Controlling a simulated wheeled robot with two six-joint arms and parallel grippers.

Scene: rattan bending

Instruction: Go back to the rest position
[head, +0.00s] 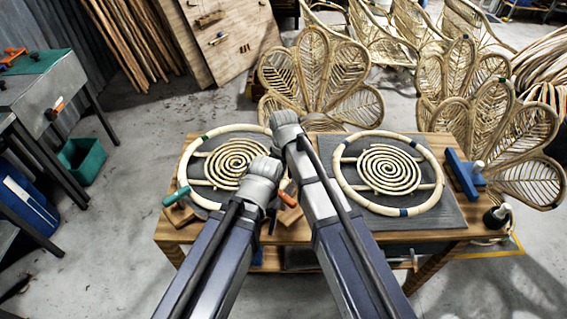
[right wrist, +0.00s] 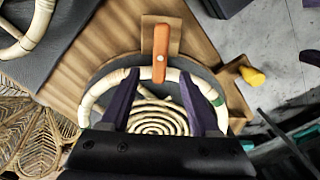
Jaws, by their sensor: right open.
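The left spiral (head: 232,160) is partly covered by my arms. The right rattan ring (head: 436,165) lies clear around its spiral (head: 389,169) on a grey mat (head: 452,216).
An orange-handled tool (right wrist: 160,52) lies at the table (right wrist: 140,28) on a wooden block. A teal handle (head: 176,197) is at the left edge and a blue clamp-like tool (head: 464,174) at the right. Rattan chair backs (head: 320,78) stand behind.

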